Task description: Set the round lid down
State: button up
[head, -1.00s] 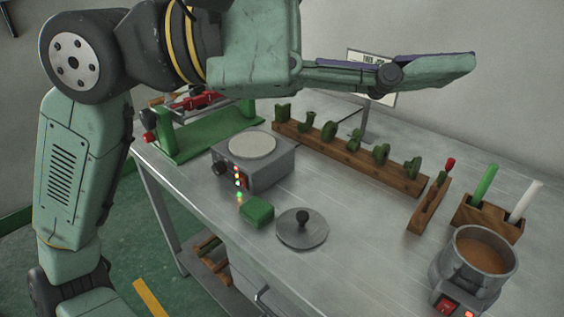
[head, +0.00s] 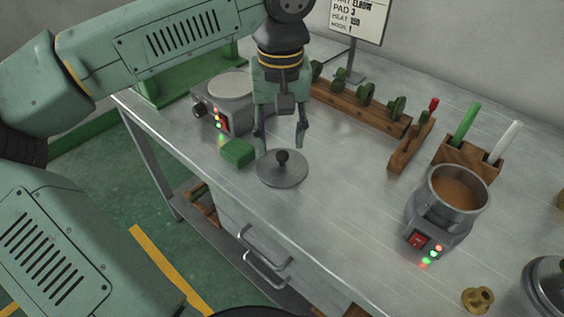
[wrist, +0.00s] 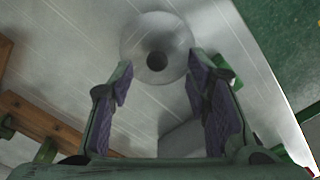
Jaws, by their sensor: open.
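The round lid (head: 283,172) is a flat grey disc with a dark knob, lying on the metal bench beside a green block. In the wrist view the lid (wrist: 160,36) is ahead of the fingertips, its dark knob (wrist: 157,61) lined up between them. My gripper (head: 281,146) is open and empty, pointing down just behind and above the lid. In the wrist view its purple-padded fingers (wrist: 160,82) are spread wide, and neither visibly touches the knob.
A green block (head: 238,153) lies left of the lid, near a grey hot plate (head: 231,86). A pot of brown wax (head: 457,188) stands at the right. A wooden rack (head: 345,107) with green pieces is behind. The bench between lid and pot is clear.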

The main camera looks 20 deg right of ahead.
aim_at(282, 154)
jog(key=shift+w+d+f+p, duration=0.1)
jog(key=shift+f+p, duration=0.3)
jog(key=shift+f, duration=1)
jog(key=shift+w+d+f+p, duration=0.1)
jog(key=shift+f+p, duration=0.25)
jog(key=shift+f, duration=1)
jog(key=shift+c, duration=0.4)
grip_shut()
